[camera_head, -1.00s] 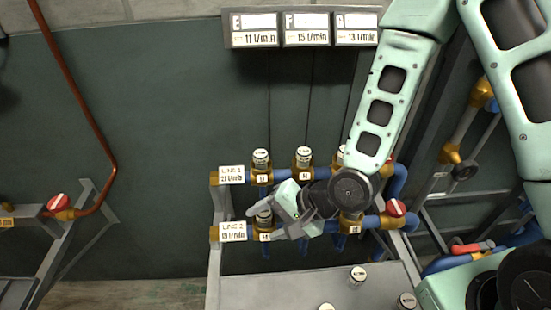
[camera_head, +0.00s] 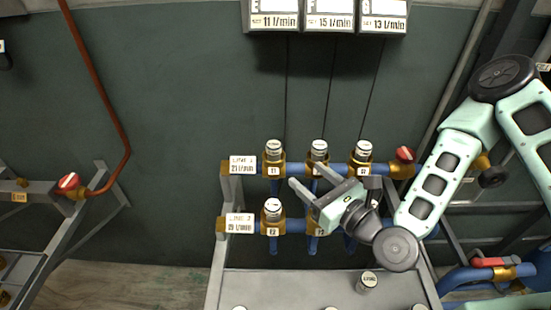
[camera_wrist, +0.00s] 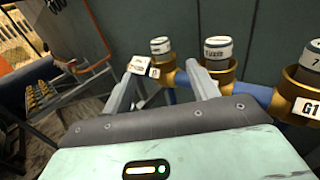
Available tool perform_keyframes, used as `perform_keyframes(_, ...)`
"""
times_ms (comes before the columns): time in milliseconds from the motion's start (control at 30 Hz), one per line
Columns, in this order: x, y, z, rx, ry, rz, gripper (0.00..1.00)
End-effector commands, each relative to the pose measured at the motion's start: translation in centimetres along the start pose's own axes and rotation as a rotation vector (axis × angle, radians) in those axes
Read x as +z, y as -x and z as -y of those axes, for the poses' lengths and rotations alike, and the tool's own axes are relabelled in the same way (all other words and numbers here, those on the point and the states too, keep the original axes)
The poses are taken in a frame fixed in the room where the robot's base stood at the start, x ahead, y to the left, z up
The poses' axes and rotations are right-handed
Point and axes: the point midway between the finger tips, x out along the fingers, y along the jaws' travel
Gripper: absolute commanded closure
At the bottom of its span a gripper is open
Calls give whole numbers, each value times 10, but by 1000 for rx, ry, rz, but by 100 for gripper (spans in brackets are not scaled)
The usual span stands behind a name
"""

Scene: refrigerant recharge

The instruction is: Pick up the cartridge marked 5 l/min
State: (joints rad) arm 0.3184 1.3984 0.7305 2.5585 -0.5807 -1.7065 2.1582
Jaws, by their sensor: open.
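Several cartridges with white caps stand in brass sockets on two blue pipes. The upper row holds a left cartridge (camera_head: 274,147), a middle one (camera_head: 318,147) and a right one (camera_head: 363,149). A cartridge (camera_head: 272,206) stands at the left of the lower row. My gripper (camera_head: 308,175) is open and empty, its fingers pointing up and left between the two rows. The wrist view shows the left (camera_wrist: 160,45), middle (camera_wrist: 217,50) and right (camera_wrist: 312,58) upper cartridges beyond my gripper (camera_wrist: 165,90). I cannot read which is marked 5 l/min. My gripper hides part of the lower row.
A grey tray (camera_head: 290,287) below the pipes bears a loose cartridge (camera_head: 367,282); more caps show at the bottom edge. A red valve knob (camera_head: 405,154) ends the upper pipe. Line plates (camera_head: 242,165) stand at the left.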

Motion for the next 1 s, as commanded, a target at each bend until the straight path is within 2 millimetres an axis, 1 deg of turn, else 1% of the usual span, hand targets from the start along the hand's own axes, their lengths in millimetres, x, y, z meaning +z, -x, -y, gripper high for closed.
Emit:
perform_keyframes(33,-7,-6,0,1,4,5,41)
perform_keyframes(233,-6,-27,0,1,5,3,41)
perform_keyframes(633,-7,-49,0,2,5,2,41)
perform_keyframes(667,-3,-53,-1,3,5,1,41)
perform_keyframes(700,2,-63,-1,1,6,1,41)
perform_keyframes(800,2,-81,-1,1,5,0,41)
perform_keyframes(900,2,-92,-1,2,3,-1,41)
perform_keyframes(1000,1,-98,0,1,3,-1,41)
